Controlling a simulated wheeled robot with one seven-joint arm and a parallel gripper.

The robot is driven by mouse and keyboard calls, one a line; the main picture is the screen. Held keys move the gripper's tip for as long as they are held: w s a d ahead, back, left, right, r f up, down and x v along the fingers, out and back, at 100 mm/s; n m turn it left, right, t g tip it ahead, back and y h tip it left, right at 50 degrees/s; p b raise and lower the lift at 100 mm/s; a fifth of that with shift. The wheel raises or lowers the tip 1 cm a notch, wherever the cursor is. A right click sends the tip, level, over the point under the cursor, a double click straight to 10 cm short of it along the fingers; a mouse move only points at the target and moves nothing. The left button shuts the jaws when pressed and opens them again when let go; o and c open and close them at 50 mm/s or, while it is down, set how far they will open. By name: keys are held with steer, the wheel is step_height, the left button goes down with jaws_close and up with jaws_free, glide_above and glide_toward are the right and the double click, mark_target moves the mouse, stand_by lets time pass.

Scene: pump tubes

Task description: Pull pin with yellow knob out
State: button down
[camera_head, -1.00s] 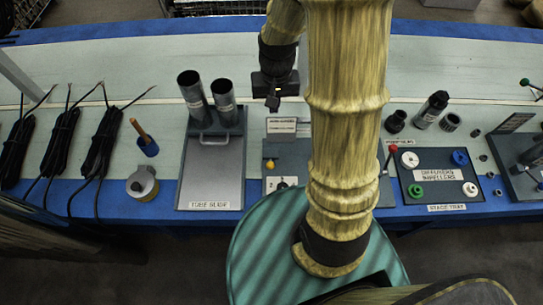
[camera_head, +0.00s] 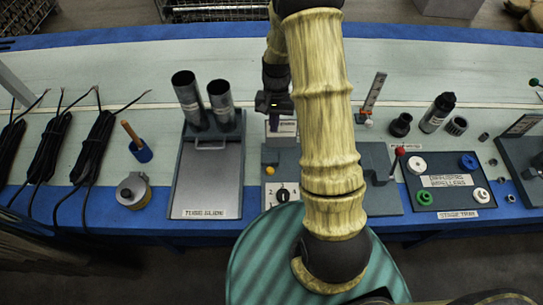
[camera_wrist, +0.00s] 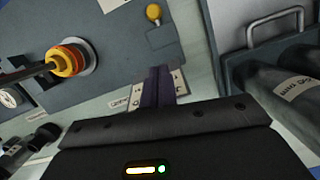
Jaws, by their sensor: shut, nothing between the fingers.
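The yellow knob (camera_head: 268,170) sits at the left edge of a grey-blue panel (camera_head: 375,200). It also shows in the wrist view (camera_wrist: 153,12), at the top near the panel's edge. My gripper (camera_head: 281,125) is above the bench behind the panel, beyond the knob. In the wrist view its dark fingers (camera_wrist: 158,72) are together and empty, pointing toward the knob but apart from it. A white label plate (camera_wrist: 180,86) is partly hidden behind the fingers.
A tube stand (camera_head: 208,185) with two upright tubes is left of the panel. A red-knobbed lever (camera_head: 399,152) and the stage tray (camera_head: 450,168) are to the right. In the wrist view an orange-and-yellow ringed part (camera_wrist: 72,60) with a dark rod is at left.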

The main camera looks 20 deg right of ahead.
glide_toward(271, 168)
steer(key=w+f, duration=0.1)
steer(key=w+d+f, duration=0.1)
steer(key=f, duration=0.1)
steer(key=w+f, duration=0.1)
steer(key=f, duration=0.1)
steer(key=shift+w+d+f, duration=0.1)
steer(key=shift+w+d, duration=0.2)
steer(key=shift+w, duration=0.1)
steer(key=s, duration=0.1)
steer(key=s+a+f, duration=0.1)
steer(key=shift+s+a+f, duration=0.2)
steer(key=shift+s, duration=0.2)
steer(key=shift+s+a+f, duration=0.15)
steer(key=shift+s, duration=0.1)
steer(key=shift+s+a, duration=0.15)
steer(key=shift+s, duration=0.4)
steer(key=shift+s+a, duration=0.15)
steer(key=shift+s, duration=0.35)
